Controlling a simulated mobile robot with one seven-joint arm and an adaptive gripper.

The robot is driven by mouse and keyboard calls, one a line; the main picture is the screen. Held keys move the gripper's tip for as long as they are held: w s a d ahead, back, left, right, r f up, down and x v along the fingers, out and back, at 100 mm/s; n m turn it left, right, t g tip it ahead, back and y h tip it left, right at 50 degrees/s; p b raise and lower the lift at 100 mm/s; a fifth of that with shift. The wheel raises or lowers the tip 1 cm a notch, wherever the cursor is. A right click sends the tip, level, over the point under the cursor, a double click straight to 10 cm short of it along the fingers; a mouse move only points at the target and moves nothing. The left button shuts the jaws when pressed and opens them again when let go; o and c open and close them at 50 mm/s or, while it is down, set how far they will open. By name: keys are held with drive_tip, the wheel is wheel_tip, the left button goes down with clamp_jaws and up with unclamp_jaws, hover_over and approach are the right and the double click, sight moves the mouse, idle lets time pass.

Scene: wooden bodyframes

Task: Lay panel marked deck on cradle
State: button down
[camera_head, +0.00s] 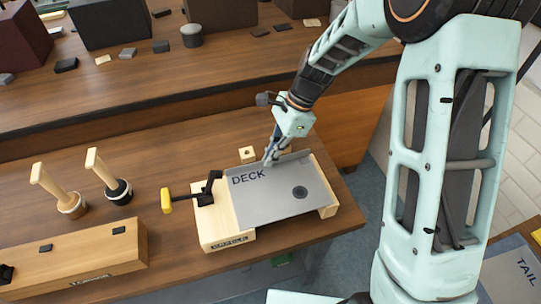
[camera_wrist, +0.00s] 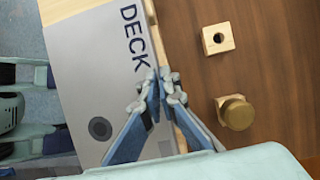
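The grey panel marked DECK (camera_head: 275,201) lies over the wooden cradle (camera_head: 218,232), whose pale ends show at its left and right. I cannot tell whether it touches the cradle along its whole length. A dark round spot is near its right end. My gripper (camera_head: 271,160) is at the panel's far edge, pointing down. In the wrist view, my gripper (camera_wrist: 161,76) has its two blue-grey fingers close together on either side of the raised edge of the panel (camera_wrist: 95,75). The fingers look shut on that edge.
A black clamp with a yellow handle (camera_head: 167,201) stands at the cradle's left. A wooden block with a hole (camera_wrist: 218,39) and a brass knob (camera_wrist: 237,112) are beside the panel. Two wooden-handled tools (camera_head: 55,190) stand further left. A TAIL panel (camera_head: 512,272) lies lower right.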

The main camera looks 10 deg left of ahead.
drive_tip(key=c, duration=2.6)
unclamp_jaws()
drive_tip(key=o, duration=0.5)
drive_tip(key=shift+o, duration=0.6)
drive_tip(key=shift+f, duration=0.1)
drive_tip(key=o, duration=0.5)
drive_tip(key=shift+c, duration=0.2)
drive_tip(key=shift+r+p, duration=3.05)
drive_tip(key=shift+r, duration=0.55)
